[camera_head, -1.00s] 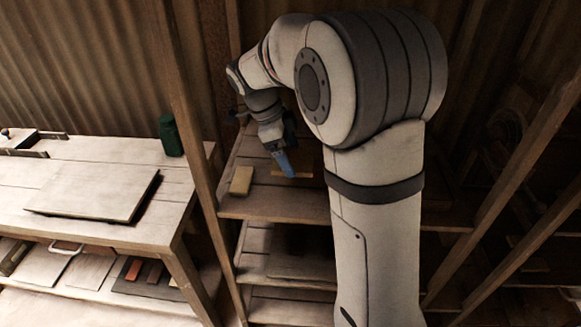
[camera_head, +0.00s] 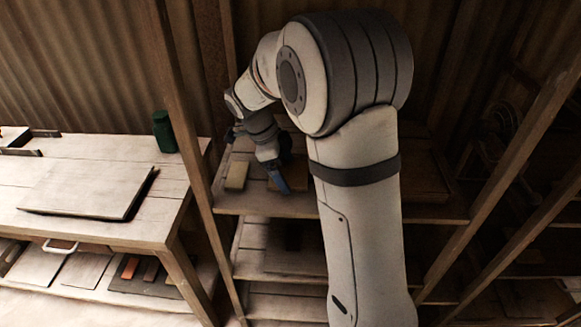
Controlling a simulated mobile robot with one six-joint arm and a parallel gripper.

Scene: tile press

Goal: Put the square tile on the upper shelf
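Wooden posts (camera_head: 186,120) frame the rack, with lower shelves (camera_head: 262,262) below. A workbench (camera_head: 100,233) at the left bears a flat board (camera_head: 85,190) and a green canister (camera_head: 164,131). Several slabs and small bars, one orange (camera_head: 130,267), lie on its lower level. My arm hides the rack's middle.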

